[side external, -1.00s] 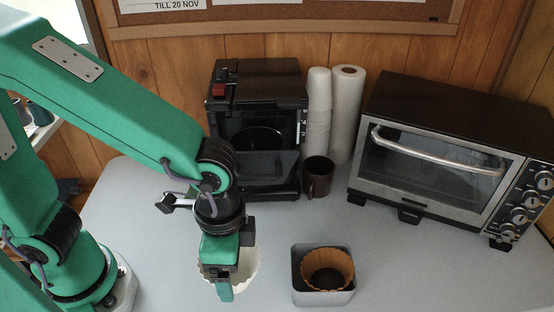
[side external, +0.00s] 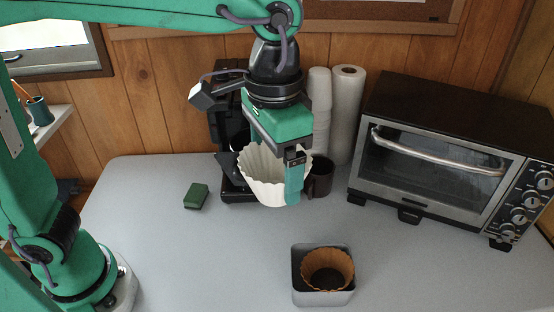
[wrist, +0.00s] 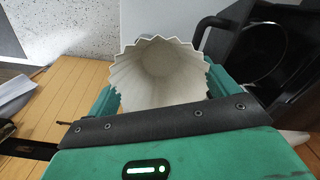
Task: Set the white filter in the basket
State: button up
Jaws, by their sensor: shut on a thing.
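The white fluted filter (side external: 258,172) is held in my gripper (side external: 290,182), well above the table and in front of the black coffee maker (side external: 222,132). A black round-rimmed part, likely the basket (wrist: 222,22), shows at the right of the wrist view, apart from the filter. In the side view my gripper and the filter hide most of the coffee maker's front.
A grey square tin (side external: 322,298) with a brown filter (side external: 328,268) stands at the front. A dark mug (side external: 320,176), stacked white cups (side external: 320,95), a paper roll (side external: 346,115) and a toaster oven (side external: 430,170) stand right. A green sponge (side external: 196,196) lies left.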

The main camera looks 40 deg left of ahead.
jog(key=w+a+r+n, duration=0.1)
jog(key=w+a+r, duration=0.1)
jog(key=w+a, duration=0.3)
jog(key=w+a+r+n, duration=0.1)
jog(key=w+a+r, duration=0.1)
jog(key=w+a, duration=0.3)
jog(key=w+a+r+n, duration=0.1)
jog(key=w+a+r, duration=0.2)
jog(key=w, duration=0.8)
jog(key=shift+w+a, duration=0.25)
jog(key=shift+a, duration=0.95)
jog(key=shift+n, duration=0.7)
jog(key=w+a, duration=0.1)
jog(key=a, duration=0.2)
jog(key=w+a, duration=0.2)
jog(key=a, duration=0.1)
jog(key=w+a+f, duration=0.1)
jog(key=w+a, duration=0.1)
jog(key=shift+a, duration=0.4)
jog(key=shift+d, duration=0.1)
